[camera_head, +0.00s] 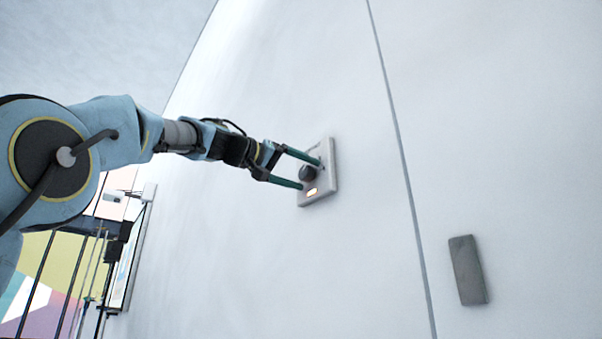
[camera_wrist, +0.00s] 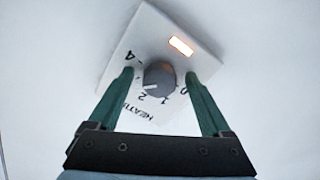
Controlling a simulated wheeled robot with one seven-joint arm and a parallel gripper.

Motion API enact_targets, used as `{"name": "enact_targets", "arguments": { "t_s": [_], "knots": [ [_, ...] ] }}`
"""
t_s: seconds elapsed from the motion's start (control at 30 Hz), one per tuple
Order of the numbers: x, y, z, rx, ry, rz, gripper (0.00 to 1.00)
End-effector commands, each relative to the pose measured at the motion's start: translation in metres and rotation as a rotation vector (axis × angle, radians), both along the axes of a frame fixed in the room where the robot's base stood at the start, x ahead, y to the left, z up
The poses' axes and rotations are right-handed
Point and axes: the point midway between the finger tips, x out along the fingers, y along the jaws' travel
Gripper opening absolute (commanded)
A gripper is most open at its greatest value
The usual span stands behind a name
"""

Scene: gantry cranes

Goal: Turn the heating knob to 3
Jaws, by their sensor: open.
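The heating knob (camera_wrist: 160,75) is a dark round dial on a white wall panel (camera_wrist: 190,30). In the wrist view its white mark points to the lower left, close to the 2. The numbers 0, 1, 2 and 4 show; the 3 is hidden, apparently behind the left finger. In the head view the knob (camera_head: 307,173) sits on the panel (camera_head: 328,150). My gripper (camera_wrist: 159,75) is open, with one green finger on each side of the knob; it also shows in the head view (camera_head: 310,175). I cannot tell whether the fingers touch the knob.
A small orange light (camera_wrist: 181,46) glows on the panel beside the knob. A grey plate (camera_head: 468,270) is on the wall at the lower right, past a seam. The wall around the panel is bare.

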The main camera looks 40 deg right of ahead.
Motion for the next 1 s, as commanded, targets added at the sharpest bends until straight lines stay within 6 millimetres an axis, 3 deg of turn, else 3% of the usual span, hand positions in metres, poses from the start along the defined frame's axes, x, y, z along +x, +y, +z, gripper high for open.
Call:
{"name": "enact_targets", "arguments": {
  "t_s": [0.23,0.5,0.7,1.0],
  "knots": [
    [0.002,0.016,-0.001,-0.001,-0.001,0.004,0.83],
    [0.005,0.069,-0.002,-0.001,-0.001,0.005,0.83],
    [0.006,0.098,-0.001,0.0,0.0,0.002,0.83],
    [0.006,0.108,0.0,0.0,0.0,0.0,0.83]
  ]
}}
